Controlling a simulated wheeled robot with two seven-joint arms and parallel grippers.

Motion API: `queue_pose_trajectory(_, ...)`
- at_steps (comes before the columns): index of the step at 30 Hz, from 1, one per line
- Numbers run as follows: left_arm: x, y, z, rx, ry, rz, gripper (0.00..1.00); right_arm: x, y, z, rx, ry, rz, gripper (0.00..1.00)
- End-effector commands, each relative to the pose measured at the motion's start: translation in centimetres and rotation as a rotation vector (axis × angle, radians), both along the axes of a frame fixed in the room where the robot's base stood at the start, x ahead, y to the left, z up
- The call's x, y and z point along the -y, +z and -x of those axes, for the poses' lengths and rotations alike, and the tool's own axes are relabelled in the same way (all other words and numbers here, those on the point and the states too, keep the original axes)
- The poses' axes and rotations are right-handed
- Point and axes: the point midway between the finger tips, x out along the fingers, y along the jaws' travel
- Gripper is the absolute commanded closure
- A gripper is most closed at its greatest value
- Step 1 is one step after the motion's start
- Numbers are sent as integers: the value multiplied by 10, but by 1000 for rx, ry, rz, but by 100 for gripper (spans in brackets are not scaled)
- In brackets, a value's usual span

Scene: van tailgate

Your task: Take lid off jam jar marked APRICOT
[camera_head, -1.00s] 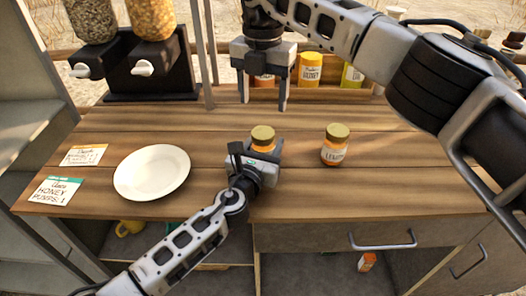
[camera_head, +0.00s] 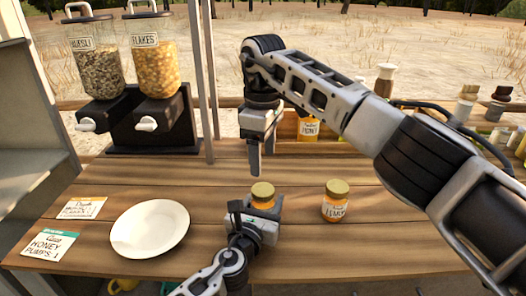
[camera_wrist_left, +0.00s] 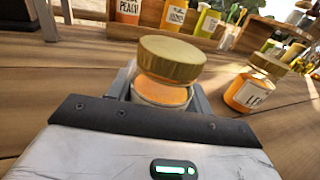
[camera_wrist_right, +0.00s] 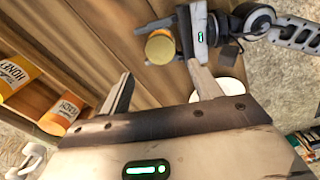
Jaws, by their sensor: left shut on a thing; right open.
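A jam jar (camera_head: 262,200) with a gold lid (camera_wrist_left: 171,58) and orange contents stands upright on the wooden counter. My left gripper (camera_head: 258,214) is shut around its body, below the lid. Its label is hidden, so I cannot read its name. The lid is on top of the jar; it also shows from above in the right wrist view (camera_wrist_right: 160,47). A second gold-lidded jar (camera_head: 336,205), labelled LEMON, stands to the right, untouched. My right gripper (camera_head: 256,160) is open and empty, above and behind the held jar.
A white plate (camera_head: 150,229) and two written cards (camera_head: 50,245) lie at the left. Two cereal dispensers (camera_head: 135,85) stand at the back left. Labelled jars, including HONEY (camera_head: 308,129), stand in a rack at the back. The counter between plate and held jar is clear.

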Motion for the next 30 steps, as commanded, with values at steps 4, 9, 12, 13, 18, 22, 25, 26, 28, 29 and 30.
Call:
queue_pose_trajectory(4,0,-1,0,-2,0,-1,100,0,-9,0,-3,-39,0,36)
queue_pose_trajectory(9,0,-1,0,-2,0,-1,100,0,-35,1,-4,-37,0,36)
queue_pose_trajectory(12,0,-1,0,-2,0,-1,100,0,-51,1,-3,-37,0,36)
queue_pose_trajectory(13,0,-1,0,-2,0,-1,100,0,-55,1,-3,-37,1,36)
queue_pose_trajectory(18,0,-1,0,-2,0,-1,100,0,-73,0,-2,-36,0,36)
queue_pose_trajectory(22,0,-1,0,-2,0,-1,100,0,-80,0,0,-35,0,36)
queue_pose_trajectory(25,0,-1,0,-3,0,-1,100,0,-80,0,0,-35,0,36)
queue_pose_trajectory(26,0,-1,0,-3,0,-1,100,0,-80,0,0,-35,0,36)
queue_pose_trajectory(28,0,-1,0,-3,0,-1,100,0,-80,0,0,-35,0,36)
queue_pose_trajectory(29,0,-1,0,-3,0,-1,100,0,-80,0,0,-35,0,36)
queue_pose_trajectory(30,0,-1,0,-3,0,-1,100,0,-80,0,0,-35,0,39)
